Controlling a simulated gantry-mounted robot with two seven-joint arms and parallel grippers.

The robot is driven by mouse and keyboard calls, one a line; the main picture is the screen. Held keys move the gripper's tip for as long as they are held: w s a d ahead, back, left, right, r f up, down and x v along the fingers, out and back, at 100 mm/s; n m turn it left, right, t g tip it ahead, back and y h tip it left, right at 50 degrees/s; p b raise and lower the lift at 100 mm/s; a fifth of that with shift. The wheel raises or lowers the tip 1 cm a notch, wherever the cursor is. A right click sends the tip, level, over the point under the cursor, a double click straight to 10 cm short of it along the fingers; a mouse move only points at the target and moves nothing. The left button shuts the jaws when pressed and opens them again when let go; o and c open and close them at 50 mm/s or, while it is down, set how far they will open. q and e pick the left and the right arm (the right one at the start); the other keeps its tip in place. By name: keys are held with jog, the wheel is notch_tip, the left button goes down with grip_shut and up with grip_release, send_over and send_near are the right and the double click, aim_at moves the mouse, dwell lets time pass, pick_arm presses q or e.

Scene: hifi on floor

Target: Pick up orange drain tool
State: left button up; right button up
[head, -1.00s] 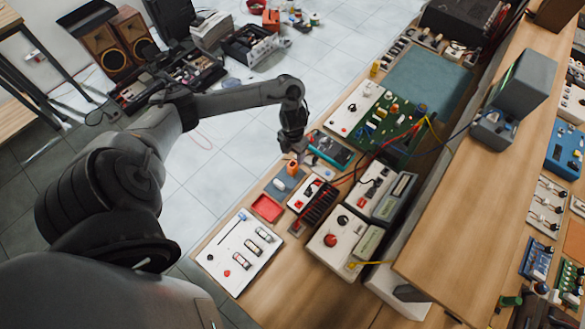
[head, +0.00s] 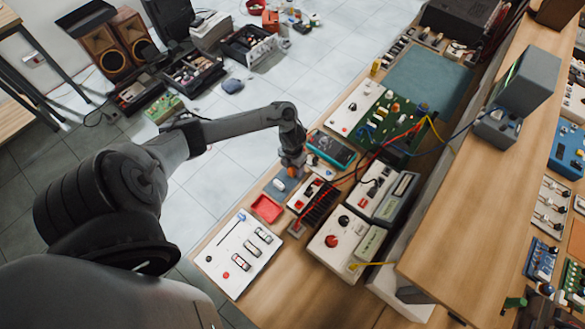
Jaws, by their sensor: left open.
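A small orange piece (head: 293,171), likely the orange drain tool, stands on the bench near its left edge, beside a small red tray. My left gripper (head: 292,165) comes down from above, open, with its fingers at the orange piece. The fingers hide most of it, and I cannot tell whether they touch it. My right gripper is not in view.
The red tray (head: 267,208) and a white panel with small parts (head: 237,254) lie nearer on the bench. A dark cyan-edged device (head: 331,149) and a black rack (head: 320,205) sit close to the gripper. Red wires (head: 375,158) run to the right.

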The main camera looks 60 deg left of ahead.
pick_arm(q)
jog(key=shift+f, duration=0.25)
jog(key=shift+c, duration=0.4)
jog(key=c, duration=0.9)
jog(key=shift+c, duration=0.2)
jog(key=shift+r, duration=0.2)
